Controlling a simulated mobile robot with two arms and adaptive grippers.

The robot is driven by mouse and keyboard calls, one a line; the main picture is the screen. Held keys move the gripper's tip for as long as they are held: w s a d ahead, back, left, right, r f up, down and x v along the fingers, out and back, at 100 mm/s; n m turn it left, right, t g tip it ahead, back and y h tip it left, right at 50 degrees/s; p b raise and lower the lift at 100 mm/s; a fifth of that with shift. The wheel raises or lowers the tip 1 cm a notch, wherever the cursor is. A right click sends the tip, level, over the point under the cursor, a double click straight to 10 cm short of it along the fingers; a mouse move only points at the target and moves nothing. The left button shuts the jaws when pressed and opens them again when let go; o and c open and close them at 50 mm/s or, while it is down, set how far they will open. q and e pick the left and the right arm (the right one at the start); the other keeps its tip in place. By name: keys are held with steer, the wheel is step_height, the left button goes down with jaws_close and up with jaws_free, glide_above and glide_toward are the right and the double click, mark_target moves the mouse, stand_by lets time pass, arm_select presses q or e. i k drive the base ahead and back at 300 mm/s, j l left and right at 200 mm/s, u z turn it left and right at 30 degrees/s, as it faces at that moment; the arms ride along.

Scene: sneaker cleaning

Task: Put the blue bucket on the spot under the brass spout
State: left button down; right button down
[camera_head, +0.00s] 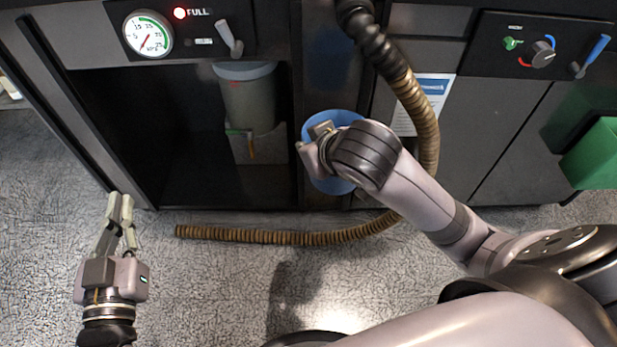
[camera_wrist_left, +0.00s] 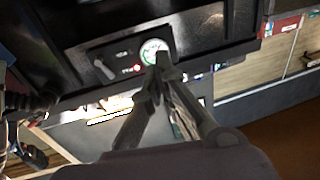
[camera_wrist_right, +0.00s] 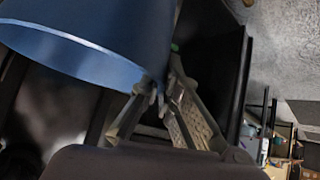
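The blue bucket (camera_head: 333,118) is in the middle of the head view, in front of the cabinets, partly covered by my right wrist. It fills the upper left of the right wrist view (camera_wrist_right: 100,35). My right gripper (camera_wrist_right: 162,92) is shut at the bucket's rim. Its fingertips are largely hidden in the head view. My left gripper (camera_head: 120,200) is at the lower left, above the floor, empty, with its fingers together. It also shows in the left wrist view (camera_wrist_left: 158,72). I cannot make out a brass spout or the spot under it.
A dark open bay holds a grey container (camera_head: 250,100). A brown ribbed hose (camera_head: 290,238) lies along the floor and rises at the right (camera_head: 420,105). A gauge (camera_head: 148,35) is on the left panel. A green bin (camera_head: 597,155) stands at right.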

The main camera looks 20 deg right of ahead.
mark_target(260, 185)
steer(key=i+j+z, duration=0.3)
steer(key=j+z, duration=0.15)
steer(key=i+j+z, duration=0.2)
steer(key=j, duration=0.2)
steer(key=j+z, duration=0.2)
steer(key=i+j, duration=0.05)
steer(key=j, duration=0.1)
